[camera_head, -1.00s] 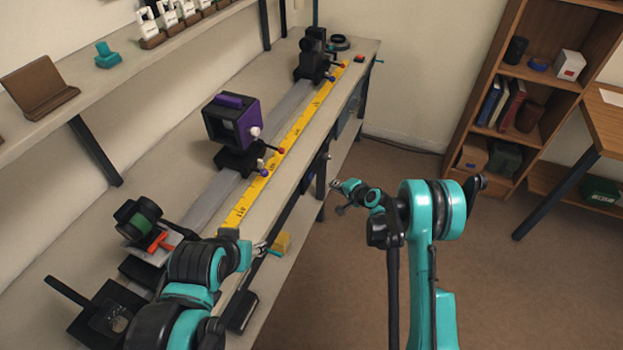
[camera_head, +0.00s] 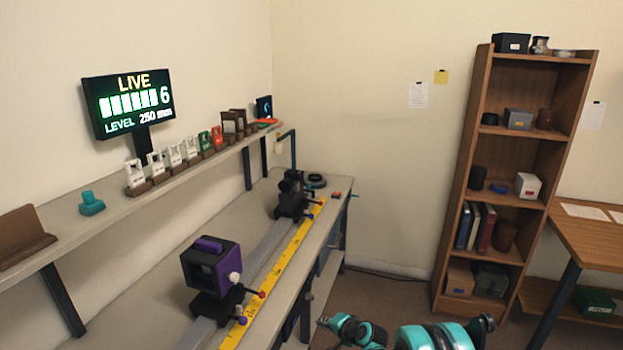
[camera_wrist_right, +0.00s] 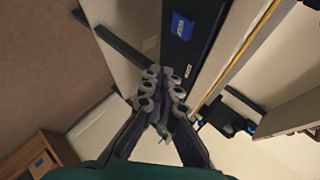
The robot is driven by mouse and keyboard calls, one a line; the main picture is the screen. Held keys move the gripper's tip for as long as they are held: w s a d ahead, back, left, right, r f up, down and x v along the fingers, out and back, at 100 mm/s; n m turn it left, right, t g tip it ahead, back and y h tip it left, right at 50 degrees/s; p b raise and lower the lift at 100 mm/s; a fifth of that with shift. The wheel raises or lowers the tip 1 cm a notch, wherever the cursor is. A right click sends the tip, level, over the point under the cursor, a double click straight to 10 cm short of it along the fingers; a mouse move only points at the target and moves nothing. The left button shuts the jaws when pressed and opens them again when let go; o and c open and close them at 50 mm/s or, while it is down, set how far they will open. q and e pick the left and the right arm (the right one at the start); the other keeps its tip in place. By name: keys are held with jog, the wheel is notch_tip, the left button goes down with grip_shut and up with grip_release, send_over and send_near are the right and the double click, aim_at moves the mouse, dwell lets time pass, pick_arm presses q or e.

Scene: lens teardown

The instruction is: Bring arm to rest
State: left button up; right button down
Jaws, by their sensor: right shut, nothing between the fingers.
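My right arm (camera_head: 436,337), teal and black, shows at the bottom of the head view, cut off by the lower edge. Its gripper (camera_head: 324,321) points left, over the floor just off the bench's right edge. In the right wrist view the grey fingers (camera_wrist_right: 160,105) meet at their tips, shut with nothing between them. My left arm and gripper are outside both current views.
The bench (camera_head: 150,293) carries a rail, a yellow scale (camera_head: 272,274) and a purple-black box (camera_head: 209,266). A shelf (camera_head: 112,206) with several small holders runs above. A lit display (camera_head: 127,104) reads LIVE. A bookcase (camera_head: 457,200) stands right; floor between is open.

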jog(key=s+d+r+n+h, duration=0.1)
jog(key=s+d+r+n, duration=0.15)
jog(key=s+r, duration=0.55)
jog(key=s+d+r+n+h, duration=0.2)
jog(key=s+d+r, duration=0.2)
jog(key=s+r, duration=0.45)
jog(key=s+d+r+n+g+h, duration=0.1)
jog(key=s+d, duration=0.3)
jog(key=s, duration=0.6)
jog(key=s+d+r+n+h, duration=0.1)
jog(key=s+d+n+h, duration=0.1)
jog(key=s, duration=0.9)
jog(key=shift+s+d+r+n+g, duration=0.2)
jog(key=shift+d+n+g, duration=0.25)
jog(key=shift+d, duration=0.75)
jog(key=shift+f, duration=0.1)
